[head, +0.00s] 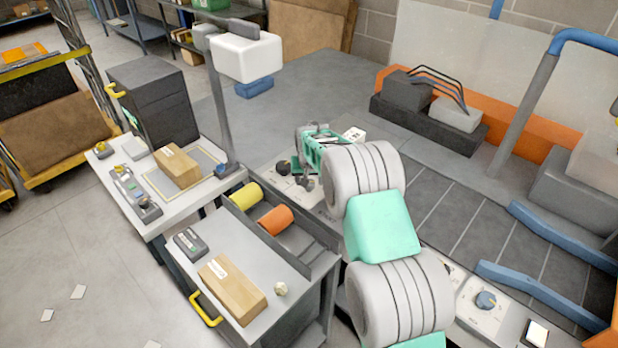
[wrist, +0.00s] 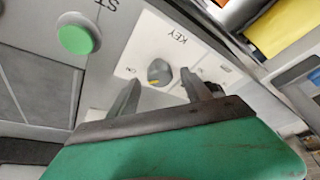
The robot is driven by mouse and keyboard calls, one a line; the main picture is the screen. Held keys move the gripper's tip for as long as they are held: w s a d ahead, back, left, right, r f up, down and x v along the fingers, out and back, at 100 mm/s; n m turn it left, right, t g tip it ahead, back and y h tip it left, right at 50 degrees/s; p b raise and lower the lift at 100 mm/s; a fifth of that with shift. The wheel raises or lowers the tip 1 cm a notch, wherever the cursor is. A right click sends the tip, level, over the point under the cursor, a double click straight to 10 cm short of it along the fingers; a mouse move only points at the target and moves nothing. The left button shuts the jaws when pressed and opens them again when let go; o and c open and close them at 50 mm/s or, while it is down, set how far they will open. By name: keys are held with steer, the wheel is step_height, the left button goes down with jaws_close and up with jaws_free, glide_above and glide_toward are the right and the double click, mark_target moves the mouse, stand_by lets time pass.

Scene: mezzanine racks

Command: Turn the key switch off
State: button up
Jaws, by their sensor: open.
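The key switch (wrist: 158,73) is a grey knob with a small yellow mark, on a white plate lettered KEY in the wrist view. A small label beside it seems to read ON. My gripper (wrist: 161,80) is open, with one dark finger on either side of the knob. I cannot tell whether the fingers touch it. In the head view my gripper (head: 306,183) is over the panel's far end, close to a dark knob (head: 283,167). I cannot tell whether that knob is the key switch.
A green button (wrist: 75,40) sits on the panel near the key plate. A blue knob (head: 486,299) is on the near part of the panel.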

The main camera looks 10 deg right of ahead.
steer(key=shift+w+f, duration=0.25)
steer(key=shift+f, duration=0.25)
jaws_close()
